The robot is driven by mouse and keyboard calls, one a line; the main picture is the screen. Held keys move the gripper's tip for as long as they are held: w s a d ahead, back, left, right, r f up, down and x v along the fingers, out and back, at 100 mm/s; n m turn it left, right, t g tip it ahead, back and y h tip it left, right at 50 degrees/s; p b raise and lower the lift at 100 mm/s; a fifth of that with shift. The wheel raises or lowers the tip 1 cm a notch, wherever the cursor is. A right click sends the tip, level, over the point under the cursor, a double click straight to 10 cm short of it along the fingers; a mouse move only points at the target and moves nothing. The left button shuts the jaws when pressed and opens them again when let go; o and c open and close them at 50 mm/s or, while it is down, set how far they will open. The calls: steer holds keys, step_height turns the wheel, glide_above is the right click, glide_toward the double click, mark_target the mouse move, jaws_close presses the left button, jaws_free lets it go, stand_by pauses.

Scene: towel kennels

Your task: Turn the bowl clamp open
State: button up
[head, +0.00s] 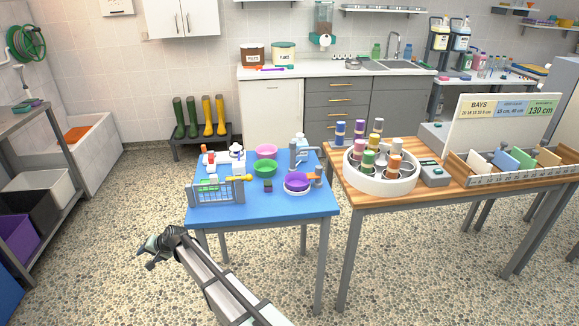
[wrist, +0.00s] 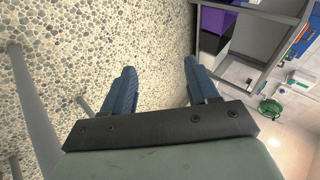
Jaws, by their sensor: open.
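A purple bowl (head: 297,180) sits in a pale round holder at the right front of the blue table (head: 262,209). A small grey and orange part (head: 314,177) at the right of this bowl looks like the bowl clamp; it is too small to tell how it is turned. My gripper (head: 147,254) is to the left of the blue table's front, over the speckled floor and well apart from the bowl. In the wrist view my gripper (wrist: 160,72) has its two blue fingers apart with nothing between them. The clamp is not in the wrist view.
A green bowl (head: 264,169), a pink bowl (head: 266,151), a grey dispenser (head: 299,154) and a grey rack (head: 216,193) stand on the blue table. A wooden table (head: 420,196) with a white round tray (head: 381,184) is at the right. Shelving stands at the far left.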

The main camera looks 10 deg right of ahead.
steer(key=w+d+r+t+h, duration=0.1)
steer(key=w+d+r, duration=0.3)
steer(key=w+r, duration=0.45)
steer(key=w+d+r, duration=0.4)
steer(key=w+r, duration=0.1)
steer(key=r, duration=0.7)
step_height(320, 180, up, 11)
steer(key=m+g+h, duration=0.5)
steer(key=m+h, duration=0.3)
glide_above(319, 167)
step_height(319, 167, down, 13)
steer(key=shift+w+r, duration=0.15)
steer(key=shift+r, duration=0.05)
